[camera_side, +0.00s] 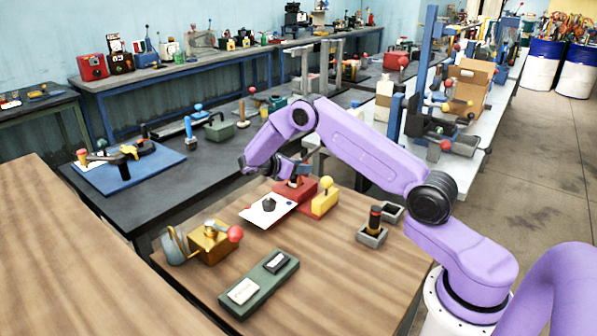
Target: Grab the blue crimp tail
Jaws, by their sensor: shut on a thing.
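My gripper (299,168) is at the back of the wooden table, low over a red block (296,188). It is shut on a small dark bluish upright piece (301,173) on top of that block, which looks like the blue crimp tail. The fingers and the arm partly hide this piece, and its shape is too small to make out. A white card (262,213) with a black knob (269,205) and a small blue dot (289,203) lies in front of the red block.
A yellow block with a ball knob (325,199) stands right of the red block. A brass box with a red ball (212,242) is at left, and a green tray (259,284) in front. Grey square cups (372,236) stand at right. The table's front right is clear.

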